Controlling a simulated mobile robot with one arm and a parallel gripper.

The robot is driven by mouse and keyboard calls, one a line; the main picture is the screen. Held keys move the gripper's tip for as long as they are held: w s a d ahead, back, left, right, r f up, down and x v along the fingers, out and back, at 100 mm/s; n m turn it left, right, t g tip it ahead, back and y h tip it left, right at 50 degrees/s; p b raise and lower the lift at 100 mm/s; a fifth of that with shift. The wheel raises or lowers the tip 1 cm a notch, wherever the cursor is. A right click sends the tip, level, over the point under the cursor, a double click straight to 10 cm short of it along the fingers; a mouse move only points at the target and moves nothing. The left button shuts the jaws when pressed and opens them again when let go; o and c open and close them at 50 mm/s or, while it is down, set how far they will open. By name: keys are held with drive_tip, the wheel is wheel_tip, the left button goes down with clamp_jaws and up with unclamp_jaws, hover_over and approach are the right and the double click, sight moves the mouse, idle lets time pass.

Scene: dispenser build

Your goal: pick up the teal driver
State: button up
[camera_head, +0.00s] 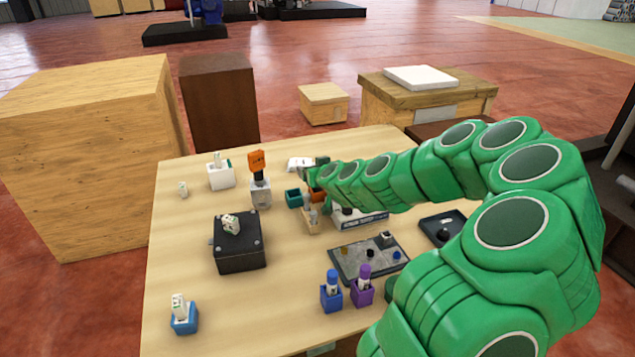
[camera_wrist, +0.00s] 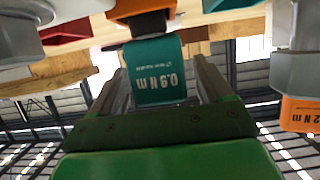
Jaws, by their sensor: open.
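The teal driver (camera_wrist: 158,82) shows in the wrist view as a teal block marked "0.9 N m", upside down in the picture. It sits between the two fingers of my gripper (camera_wrist: 160,75), one on each side. The jaws are open, with the fingers close beside the block; I cannot tell whether either touches it. In the head view my gripper (camera_head: 314,178) is at the back middle of the table, and the driver is mostly hidden there by my gripper and arm.
An orange driver (camera_head: 257,161) stands in a grey holder left of my gripper; it also shows in the wrist view (camera_wrist: 305,115). A teal cup (camera_head: 293,198) is close by. A black box (camera_head: 239,243), blue holder (camera_head: 331,293) and purple holder (camera_head: 363,289) stand nearer.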

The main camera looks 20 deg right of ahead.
drive_tip(key=c, duration=1.1)
drive_tip(key=shift+c, duration=0.2)
